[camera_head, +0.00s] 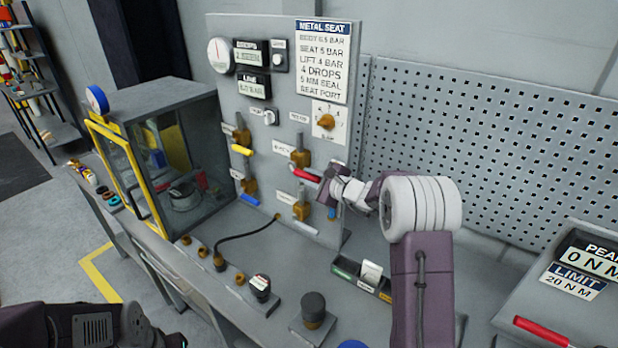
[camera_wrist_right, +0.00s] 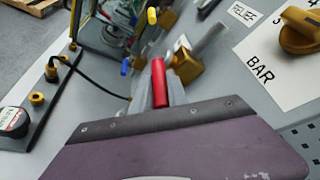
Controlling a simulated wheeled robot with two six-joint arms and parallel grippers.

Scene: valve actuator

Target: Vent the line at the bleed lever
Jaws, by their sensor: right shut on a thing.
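The grey valve panel (camera_head: 285,105) stands upright on the bench and carries several levers on brass valves. I cannot read which label marks the bleed lever. A yellow-handled lever (camera_head: 241,150) and a blue-handled lever (camera_head: 250,199) are to its left. My left arm shows at the lower left, but its fingers do not.
A guarded box with a yellow frame (camera_head: 140,180) stands left of the panel. A black hose (camera_head: 245,237) runs from the panel's foot to the bench fittings. A torque display box (camera_head: 575,275) is at right.

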